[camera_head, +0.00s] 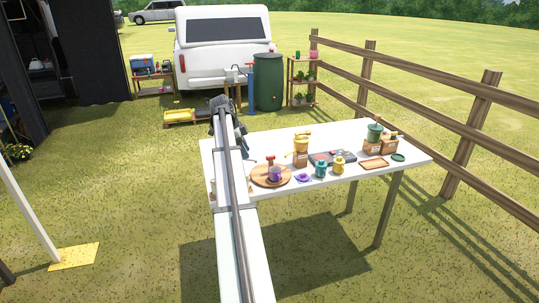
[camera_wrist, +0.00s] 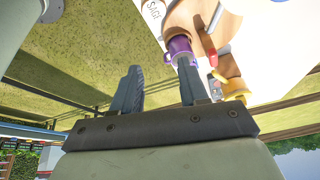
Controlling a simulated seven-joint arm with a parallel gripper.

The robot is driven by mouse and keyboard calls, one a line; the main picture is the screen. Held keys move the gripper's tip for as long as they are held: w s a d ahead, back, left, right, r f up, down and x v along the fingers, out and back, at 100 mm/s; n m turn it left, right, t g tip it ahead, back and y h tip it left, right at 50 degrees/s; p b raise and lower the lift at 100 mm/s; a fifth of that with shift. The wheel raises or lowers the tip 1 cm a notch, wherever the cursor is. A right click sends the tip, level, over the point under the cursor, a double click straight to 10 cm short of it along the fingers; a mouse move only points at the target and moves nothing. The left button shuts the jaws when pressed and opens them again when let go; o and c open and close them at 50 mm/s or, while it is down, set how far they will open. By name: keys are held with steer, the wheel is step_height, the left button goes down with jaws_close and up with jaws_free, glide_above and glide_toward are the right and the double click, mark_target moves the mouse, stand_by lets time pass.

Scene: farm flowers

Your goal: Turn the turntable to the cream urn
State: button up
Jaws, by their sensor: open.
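The turntable (camera_head: 258,180) is a round wooden disc on the left part of the white table. A purple vessel (camera_head: 274,174) stands on it, with a red upright piece beside it. The purple vessel (camera_wrist: 180,48) also shows in the wrist view, just past one fingertip, beside brown wood (camera_wrist: 228,24). My gripper (camera_wrist: 157,78) is open, with nothing seen between its fingers; whether a finger touches anything I cannot tell. In the head view my arm hides part of the table's left end. I cannot make out a cream urn in either view.
A wooden fence (camera_head: 430,80) runs behind at right.

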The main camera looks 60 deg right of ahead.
mark_target(271, 156)
steer(key=d+r+n, duration=0.3)
steer(key=d+r, duration=0.1)
steer(key=d, duration=0.7)
steer(key=shift+h, duration=0.3)
steer(key=x, duration=1.3)
steer(key=shift+f, duration=0.25)
steer(key=shift+c, duration=0.2)
steer(key=shift+a, duration=0.1)
jaws_close()
